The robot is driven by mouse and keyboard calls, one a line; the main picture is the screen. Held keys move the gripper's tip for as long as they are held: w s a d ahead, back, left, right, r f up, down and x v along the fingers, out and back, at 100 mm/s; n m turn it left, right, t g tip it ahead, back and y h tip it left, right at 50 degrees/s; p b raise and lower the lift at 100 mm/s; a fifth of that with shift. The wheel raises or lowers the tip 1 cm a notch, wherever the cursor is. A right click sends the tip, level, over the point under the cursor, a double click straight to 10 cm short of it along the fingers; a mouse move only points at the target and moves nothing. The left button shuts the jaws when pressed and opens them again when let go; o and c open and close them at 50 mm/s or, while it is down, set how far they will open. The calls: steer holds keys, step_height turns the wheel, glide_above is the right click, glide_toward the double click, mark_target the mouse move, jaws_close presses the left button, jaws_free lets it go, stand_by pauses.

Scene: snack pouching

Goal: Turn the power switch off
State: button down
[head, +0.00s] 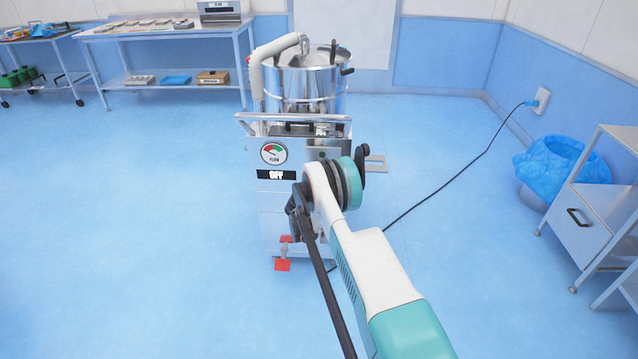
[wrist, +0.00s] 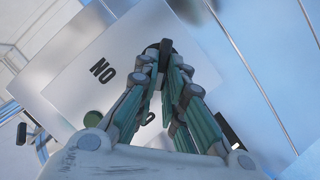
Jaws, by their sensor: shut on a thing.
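The power switch looks like a dark knob (wrist: 163,45) on a pale panel (wrist: 70,80), next to the letters "ON", which read upside down in the wrist view. My gripper (wrist: 163,62) has its two teal fingers closed together at the knob. The fingers hide most of the knob and part of a second label. In the head view the steel machine (head: 266,215) stands ahead, and my arm covers the right part of its front, hiding the switch and fingertips. A black plate on the machine reads "OFF" (head: 276,174).
A round flow gauge (head: 274,153) is on the machine's front. A black cable (head: 440,180) runs across the floor to a wall outlet (head: 541,100). A bin with a blue bag (head: 552,160) and a cabinet (head: 585,218) stand at right. The left floor is clear.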

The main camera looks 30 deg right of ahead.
stand_by(0.3)
steer(key=c, duration=1.7)
jaws_free()
steer(key=v, duration=1.2)
steer(key=shift+a+f, duration=0.1)
